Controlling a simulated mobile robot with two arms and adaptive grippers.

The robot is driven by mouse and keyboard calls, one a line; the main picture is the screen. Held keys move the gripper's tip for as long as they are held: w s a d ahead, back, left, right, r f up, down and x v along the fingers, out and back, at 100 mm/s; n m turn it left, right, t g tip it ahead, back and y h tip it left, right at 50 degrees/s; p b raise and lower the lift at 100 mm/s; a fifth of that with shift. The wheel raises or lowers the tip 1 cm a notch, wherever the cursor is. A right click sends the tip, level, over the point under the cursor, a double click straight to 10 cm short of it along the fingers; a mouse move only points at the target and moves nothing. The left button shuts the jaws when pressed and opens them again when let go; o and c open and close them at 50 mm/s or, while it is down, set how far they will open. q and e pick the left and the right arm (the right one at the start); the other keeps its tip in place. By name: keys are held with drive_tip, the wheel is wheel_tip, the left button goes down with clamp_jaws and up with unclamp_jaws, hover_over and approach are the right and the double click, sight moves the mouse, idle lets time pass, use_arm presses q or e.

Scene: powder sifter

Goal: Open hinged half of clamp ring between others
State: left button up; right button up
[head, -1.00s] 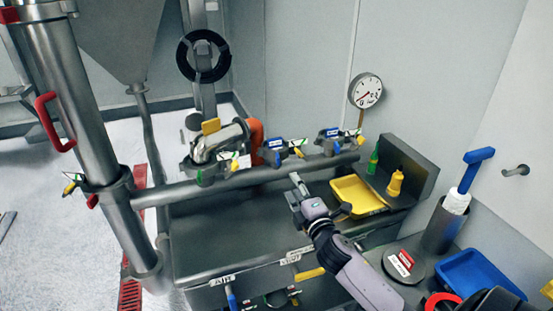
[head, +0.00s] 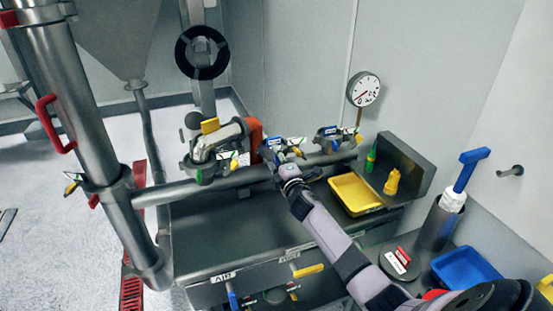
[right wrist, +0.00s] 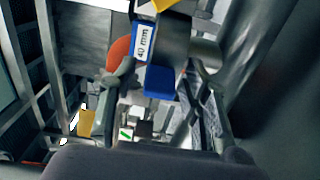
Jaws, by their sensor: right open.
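Several clamp rings sit along a horizontal steel pipe (head: 165,194). The middle clamp ring (head: 275,144), with a blue part, stands between a left clamp ring (head: 199,172) and a right clamp ring (head: 330,137). My right gripper (head: 279,158) is at the middle clamp and partly covers it. In the right wrist view, my open fingers (right wrist: 166,72) are on either side of a blue block (right wrist: 160,83) beside a "40 mm" label (right wrist: 143,42). I cannot tell whether they touch it. My left gripper is not in view.
A yellow tray (head: 352,194), a yellow bottle (head: 392,182) and a green bottle (head: 371,160) are to the right. A gauge (head: 363,89) stands behind. A blue tray (head: 466,272) is at lower right.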

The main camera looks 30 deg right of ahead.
drive_tip(key=shift+c, duration=0.5)
drive_tip(key=c, duration=0.4)
drive_tip(key=shift+r, duration=0.1)
clamp_jaws()
drive_tip(key=shift+r, duration=0.1)
